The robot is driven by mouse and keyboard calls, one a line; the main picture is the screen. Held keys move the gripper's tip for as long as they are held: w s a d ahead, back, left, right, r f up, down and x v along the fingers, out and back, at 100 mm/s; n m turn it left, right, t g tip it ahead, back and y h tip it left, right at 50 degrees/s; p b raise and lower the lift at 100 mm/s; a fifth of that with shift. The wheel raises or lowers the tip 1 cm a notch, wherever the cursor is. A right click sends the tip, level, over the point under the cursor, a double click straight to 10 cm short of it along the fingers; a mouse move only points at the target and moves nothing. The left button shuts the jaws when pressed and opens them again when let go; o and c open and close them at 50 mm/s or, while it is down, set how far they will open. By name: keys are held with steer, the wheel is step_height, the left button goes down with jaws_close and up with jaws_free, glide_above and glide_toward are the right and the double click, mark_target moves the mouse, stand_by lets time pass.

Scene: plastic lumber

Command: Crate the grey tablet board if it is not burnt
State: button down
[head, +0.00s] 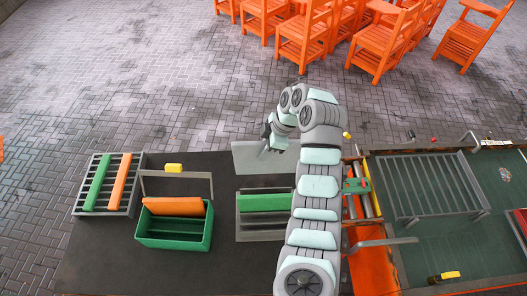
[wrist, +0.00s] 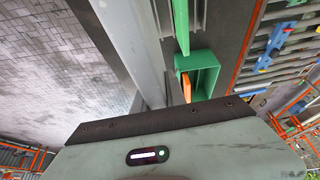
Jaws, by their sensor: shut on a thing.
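The grey tablet board (head: 250,157) is a plain light-grey panel, held upright near the far edge of the dark table. My gripper (head: 268,141) is shut on its upper edge, and the arm hides part of its right end. In the wrist view the grey board (wrist: 128,40) runs away from my gripper. No dark burn mark shows on the visible face; the other face is hidden. A green crate (head: 174,242) holding an orange board (head: 174,206) stands left of and nearer than the board; the wrist view also shows a green crate (wrist: 207,75).
A grey stand (head: 262,232) with a green board (head: 263,202) lies just below the held board. A slatted grey rack (head: 124,208) with green and orange boards is at left. A conveyor (head: 440,235) is at right. Orange chairs (head: 305,40) stand behind.

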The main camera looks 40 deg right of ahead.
mark_target(263, 143)
steer(key=shift+r+p, duration=0.3)
steer(key=shift+r, duration=2.35)
